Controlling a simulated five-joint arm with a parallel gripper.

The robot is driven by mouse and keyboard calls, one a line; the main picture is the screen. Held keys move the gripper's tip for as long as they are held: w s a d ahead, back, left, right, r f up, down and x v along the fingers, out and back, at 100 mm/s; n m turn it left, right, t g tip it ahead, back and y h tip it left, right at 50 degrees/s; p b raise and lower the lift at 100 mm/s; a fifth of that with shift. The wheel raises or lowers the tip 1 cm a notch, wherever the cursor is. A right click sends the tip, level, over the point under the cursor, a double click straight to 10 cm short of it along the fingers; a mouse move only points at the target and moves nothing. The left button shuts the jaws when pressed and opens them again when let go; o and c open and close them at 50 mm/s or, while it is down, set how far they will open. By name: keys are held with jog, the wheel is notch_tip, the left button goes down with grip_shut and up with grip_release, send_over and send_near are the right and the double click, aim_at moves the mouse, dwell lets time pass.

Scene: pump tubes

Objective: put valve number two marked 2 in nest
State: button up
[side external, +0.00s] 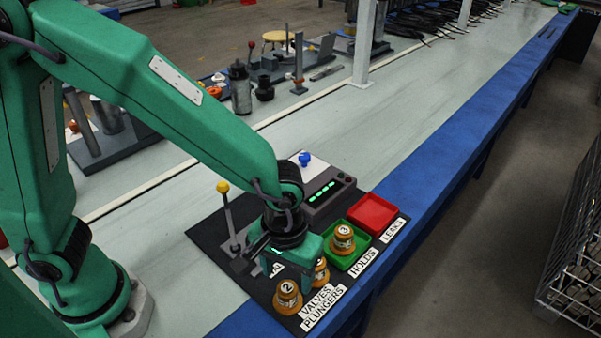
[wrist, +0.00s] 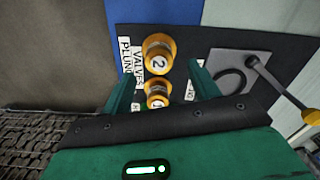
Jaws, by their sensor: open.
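The brass-coloured valve marked 2 (side external: 288,297) stands upright near the mat's front corner. It also shows in the wrist view (wrist: 158,55), beyond and between my fingers. A second valve (side external: 320,272), marked 1 in the wrist view (wrist: 157,93), stands beside it, partly hidden by my gripper in the side view. My gripper (side external: 290,266) is open and empty above the valves; its fingers also show in the wrist view (wrist: 160,72). The nest looks to be the dark ring on a grey plate (wrist: 230,82); in the side view my gripper largely hides it.
A green tray (side external: 359,262) holds another valve (side external: 343,240), its number unclear. An empty red tray (side external: 372,213) lies beyond. A yellow-knobbed lever (side external: 228,213) rises beside the nest. A grey box with green lights (side external: 325,195) stands behind.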

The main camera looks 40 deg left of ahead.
aim_at(288, 287)
jog(key=shift+f, duration=0.1)
jog(key=shift+s+d+f, duration=0.1)
jog(key=shift+f, duration=2.4)
jog(key=shift+c, duration=0.4)
grip_shut()
jog(key=shift+r, duration=0.15)
jog(key=shift+r, duration=0.7)
jog(key=r, duration=0.3)
jog(key=shift+s+d, duration=0.15)
jog(key=shift+s, duration=0.05)
jog(key=s+d+r, duration=0.3)
jog(key=s+r, duration=0.3)
jog(key=s, duration=0.4)
jog(key=shift+s+d+r, duration=0.2)
jog(key=shift+s+d, duration=0.05)
jog(key=shift+s, duration=0.05)
